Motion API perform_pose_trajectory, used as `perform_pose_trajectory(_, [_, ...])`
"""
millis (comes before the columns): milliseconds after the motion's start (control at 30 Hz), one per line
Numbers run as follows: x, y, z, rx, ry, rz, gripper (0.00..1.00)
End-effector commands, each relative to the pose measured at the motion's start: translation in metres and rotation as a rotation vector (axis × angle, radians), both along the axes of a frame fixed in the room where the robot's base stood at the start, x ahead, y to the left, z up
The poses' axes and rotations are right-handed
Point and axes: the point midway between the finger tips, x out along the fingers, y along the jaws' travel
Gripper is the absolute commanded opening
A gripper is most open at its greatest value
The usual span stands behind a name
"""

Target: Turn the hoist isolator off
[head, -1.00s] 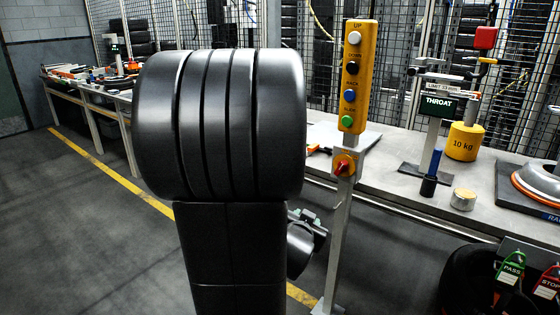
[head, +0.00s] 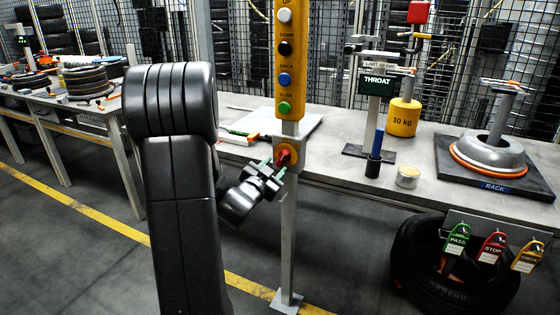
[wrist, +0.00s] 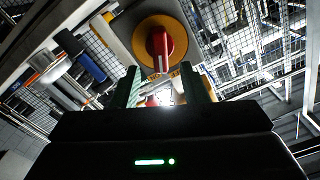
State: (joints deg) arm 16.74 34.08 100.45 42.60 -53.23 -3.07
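The hoist isolator is a red rotary knob (head: 284,157) on a yellow plate, low on the grey post under the yellow button pendant (head: 287,60). In the wrist view the red knob (wrist: 161,45) stands on its round yellow plate (wrist: 150,38), its handle running roughly up and down in the picture. My gripper (head: 270,172) is just left of the knob in the head view. In the wrist view my gripper (wrist: 168,85) has its two fingers apart, with nothing clearly held between them. The knob shows just beyond the fingertips; I cannot tell whether they touch it.
The pendant's white, black, blue and green buttons are above the isolator. The bench (head: 340,170) behind holds a throat gauge (head: 376,82), a yellow 10 kg weight (head: 403,118) and a rack plate (head: 492,178). A tyre (head: 440,285) and tags are below right. The floor at left is clear.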

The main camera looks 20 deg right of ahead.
Motion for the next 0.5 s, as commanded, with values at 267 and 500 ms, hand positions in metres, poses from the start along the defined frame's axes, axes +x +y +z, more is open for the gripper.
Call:
perform_pose_trajectory(267, [0.028,-0.033,0.000,0.000,0.000,0.000,0.40])
perform_pose_trajectory(500, [0.034,-0.040,0.000,0.000,0.001,0.000,0.40])
